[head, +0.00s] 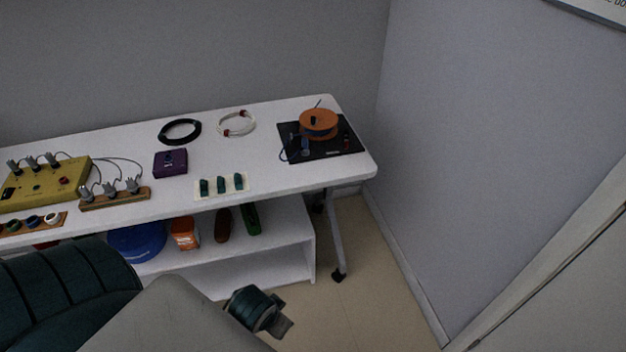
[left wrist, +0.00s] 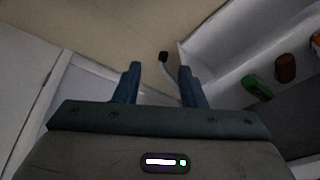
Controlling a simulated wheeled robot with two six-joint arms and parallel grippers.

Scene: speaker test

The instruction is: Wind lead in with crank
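An orange reel (head: 319,120) stands on a black board (head: 345,143) at the right end of the white table. A thin dark rod sticks up at the reel; I cannot tell whether it is the crank. My left gripper (head: 280,322) is low in front of the table, well apart from the reel. In the left wrist view its two fingers (left wrist: 159,85) are apart with nothing between them. My right gripper is not in view.
The table (head: 110,145) also holds a purple box (head: 170,163), a black coil (head: 180,131), a white coil (head: 236,123), a yellow box (head: 45,185) with plugs and a card with green pieces. A lower shelf (head: 270,250) holds several items. A wall stands right; floor is free beside the table.

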